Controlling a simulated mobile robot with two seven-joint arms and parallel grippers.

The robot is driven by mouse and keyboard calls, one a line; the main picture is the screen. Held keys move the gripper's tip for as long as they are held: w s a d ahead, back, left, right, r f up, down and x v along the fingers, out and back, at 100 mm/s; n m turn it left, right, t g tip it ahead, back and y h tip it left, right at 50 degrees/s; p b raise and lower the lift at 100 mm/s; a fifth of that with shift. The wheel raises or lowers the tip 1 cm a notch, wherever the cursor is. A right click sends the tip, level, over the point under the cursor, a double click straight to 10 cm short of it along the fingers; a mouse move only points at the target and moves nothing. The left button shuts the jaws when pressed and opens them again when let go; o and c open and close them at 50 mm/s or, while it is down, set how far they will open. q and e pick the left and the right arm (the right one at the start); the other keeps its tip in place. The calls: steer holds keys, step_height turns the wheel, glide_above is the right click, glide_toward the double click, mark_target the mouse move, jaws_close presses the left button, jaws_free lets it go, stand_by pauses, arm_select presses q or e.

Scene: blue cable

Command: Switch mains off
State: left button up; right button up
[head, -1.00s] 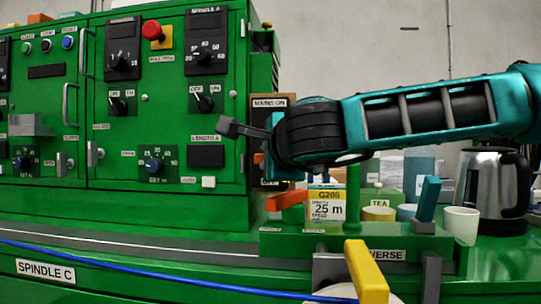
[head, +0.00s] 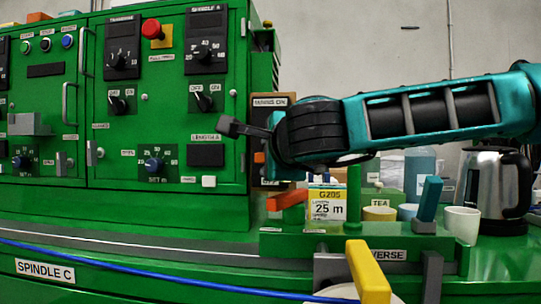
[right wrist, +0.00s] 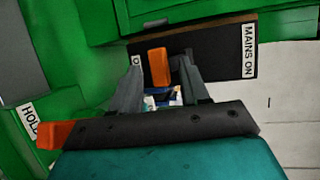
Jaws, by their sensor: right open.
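The mains switch is a dark panel (right wrist: 215,61) with a MAINS ON label and an orange lever (right wrist: 159,67). In the head view the panel (head: 258,101) stands at the right side of the green cabinet, and the orange lever (head: 259,157) shows partly behind my arm. My right gripper (right wrist: 159,63) is open, with its grey fingers on either side of the lever. I cannot tell whether either finger touches it. In the head view a grey finger (head: 243,130) sticks out left of the wrist; the other is hidden. My left gripper is not in view.
The green cabinet (head: 110,215) with knobs and a red emergency button (head: 152,30) fills the left. Below my arm are an orange lever (head: 287,200), a yellow lever (head: 368,272) and a G205 card (head: 327,203). A kettle (head: 493,190) and cup (head: 461,224) stand right. A blue cable (head: 150,277) crosses the front.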

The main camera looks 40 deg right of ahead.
steer(key=p+v, duration=0.1)
steer(key=v, duration=1.1)
steer(key=shift+s+r, duration=0.15)
steer(key=shift+s, duration=0.05)
steer(key=shift+a, duration=0.1)
